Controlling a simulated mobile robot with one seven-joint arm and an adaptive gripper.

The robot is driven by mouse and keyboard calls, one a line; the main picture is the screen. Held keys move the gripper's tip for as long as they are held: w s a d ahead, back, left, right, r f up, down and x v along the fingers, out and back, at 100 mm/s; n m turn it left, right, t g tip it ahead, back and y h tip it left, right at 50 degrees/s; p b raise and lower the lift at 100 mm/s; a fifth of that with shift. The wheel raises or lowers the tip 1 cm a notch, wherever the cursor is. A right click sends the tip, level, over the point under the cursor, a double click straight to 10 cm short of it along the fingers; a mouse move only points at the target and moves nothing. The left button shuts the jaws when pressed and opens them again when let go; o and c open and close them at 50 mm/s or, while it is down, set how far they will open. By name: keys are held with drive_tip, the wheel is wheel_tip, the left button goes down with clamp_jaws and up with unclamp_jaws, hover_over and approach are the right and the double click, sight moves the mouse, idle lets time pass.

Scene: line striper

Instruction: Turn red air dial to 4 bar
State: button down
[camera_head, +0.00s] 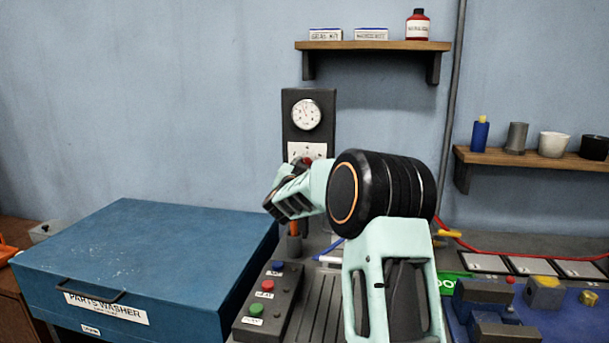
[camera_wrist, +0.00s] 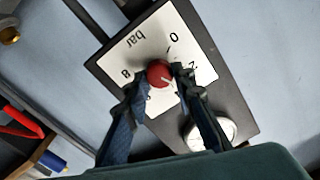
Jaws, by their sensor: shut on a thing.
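The red air dial (camera_wrist: 160,73) is a round knob on a white scale plate (camera_wrist: 115,62) marked in bar. My gripper (camera_wrist: 161,76) is shut on the dial, with one dark finger on each side of it. A short pale pointer mark shows on the dial's lower right; it seems to point past the 2, but the exact value is unclear. The 0, 2 and 8 are readable; the 4 is hidden by a finger. In the head view my wrist covers most of the dial. The round pressure gauge (camera_head: 306,114) is above it on the dark panel (camera_head: 290,98).
A blue parts washer (camera_head: 150,262) stands at the left. A box with several coloured buttons (camera_head: 268,300) is below the panel. Wall shelves (camera_head: 375,46) hang above and at the right. A blue-based fixture (camera_head: 560,325) is at the lower right.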

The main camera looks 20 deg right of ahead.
drive_tip(key=shift+f+m+b, duration=0.1)
drive_tip(key=shift+m+b, duration=1.95)
drive_tip(key=shift+m, duration=0.15)
drive_tip(key=c, duration=1.6)
unclamp_jaws()
drive_tip(key=v, duration=1.2)
drive_tip(key=shift+a, duration=0.1)
